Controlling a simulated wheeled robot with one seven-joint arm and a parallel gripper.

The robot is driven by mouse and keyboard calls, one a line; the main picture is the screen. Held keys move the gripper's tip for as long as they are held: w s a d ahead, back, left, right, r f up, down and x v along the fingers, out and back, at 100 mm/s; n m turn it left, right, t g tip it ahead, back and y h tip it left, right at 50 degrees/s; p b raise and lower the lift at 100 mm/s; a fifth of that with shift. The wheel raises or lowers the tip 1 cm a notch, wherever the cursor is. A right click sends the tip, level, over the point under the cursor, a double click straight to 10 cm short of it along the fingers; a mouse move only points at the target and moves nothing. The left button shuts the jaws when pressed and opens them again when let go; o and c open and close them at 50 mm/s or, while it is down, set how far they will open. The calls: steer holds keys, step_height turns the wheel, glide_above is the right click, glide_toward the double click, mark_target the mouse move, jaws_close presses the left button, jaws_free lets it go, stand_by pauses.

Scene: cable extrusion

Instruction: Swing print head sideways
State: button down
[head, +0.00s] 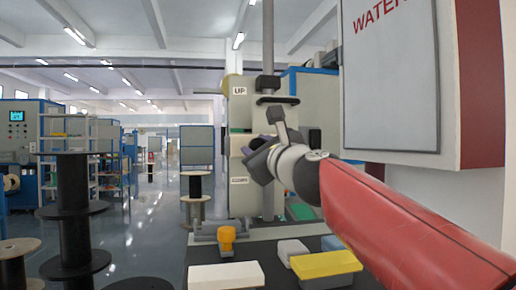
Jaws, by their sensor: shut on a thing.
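My gripper (254,160) is at the end of my red arm, in the middle of the head view. It is in front of the pale machine column (240,125), which carries an "UP" label. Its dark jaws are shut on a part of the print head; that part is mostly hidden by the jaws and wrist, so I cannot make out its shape. A small grey block on a stem (276,115) rises just above my wrist; I cannot tell what it belongs to. A black bar handle (277,100) sits above, under a grey vertical post (268,40).
A dark bench (265,255) below carries a yellow-topped box (325,264), a white block (226,275), a grey block (291,249) and an orange knob-like piece (226,238). A large wall cabinet (480,80) stands close on the right. Black spools (73,215) stand at left.

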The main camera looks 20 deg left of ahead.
steer(key=shift+r, duration=0.1)
steer(key=c, duration=1.1)
jaws_free()
steer(key=shift+o, duration=0.2)
steer(key=b+v, duration=0.3)
steer(key=v, duration=0.4)
steer(key=shift+s+d, duration=0.2)
steer(key=shift+s, duration=0.1)
